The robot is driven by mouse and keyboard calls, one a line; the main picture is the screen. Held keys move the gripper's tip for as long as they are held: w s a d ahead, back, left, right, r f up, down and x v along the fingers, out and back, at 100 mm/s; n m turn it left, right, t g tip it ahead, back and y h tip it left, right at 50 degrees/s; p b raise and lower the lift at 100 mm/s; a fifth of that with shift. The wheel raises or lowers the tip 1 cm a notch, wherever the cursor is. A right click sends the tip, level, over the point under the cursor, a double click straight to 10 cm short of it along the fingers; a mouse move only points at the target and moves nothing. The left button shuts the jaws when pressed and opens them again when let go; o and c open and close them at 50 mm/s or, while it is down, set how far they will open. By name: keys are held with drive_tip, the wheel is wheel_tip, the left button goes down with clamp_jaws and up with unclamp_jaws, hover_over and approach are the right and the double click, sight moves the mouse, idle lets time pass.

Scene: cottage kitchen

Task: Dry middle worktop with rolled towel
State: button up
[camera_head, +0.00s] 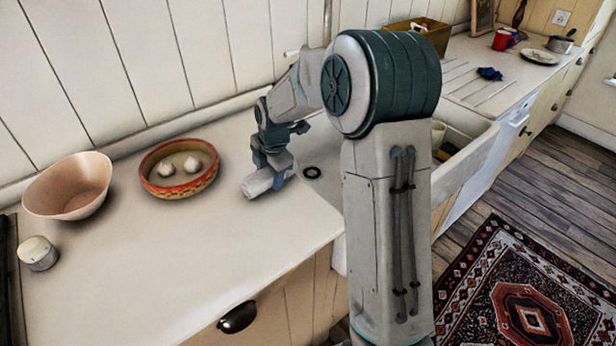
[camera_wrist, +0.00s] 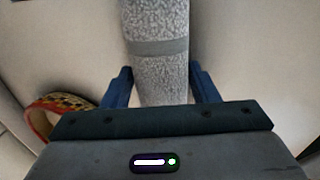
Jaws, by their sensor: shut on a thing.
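The rolled towel (camera_head: 258,183) is whitish grey and lies at or just above the right part of the middle worktop (camera_head: 190,250), close to the sink edge. Whether it touches the surface I cannot tell. In the wrist view the towel (camera_wrist: 155,25) is fluffy with a smooth grey band across it. My gripper (camera_head: 272,172) is shut on the towel; its blue fingers (camera_wrist: 160,90) stand on either side of the roll. No wet patch is clear on the worktop. My arm hides part of the sink area.
A patterned bowl (camera_head: 151,183) with two white bulbs sits left of the towel, near the wall. Further left are a pinkish bowl (camera_head: 75,207) and a small white-topped pot (camera_head: 38,251). The worktop's front is clear. The sink (camera_head: 468,160) lies right.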

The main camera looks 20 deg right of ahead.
drive_tip(key=p+v, duration=0.1)
drive_tip(key=v, duration=0.1)
drive_tip(key=w+p+v, duration=0.1)
drive_tip(key=v, duration=0.2)
drive_tip(key=a+p+v, duration=0.1)
drive_tip(key=p+v, duration=0.1)
drive_tip(key=shift+w+r, duration=0.15)
drive_tip(key=shift+r, duration=0.35)
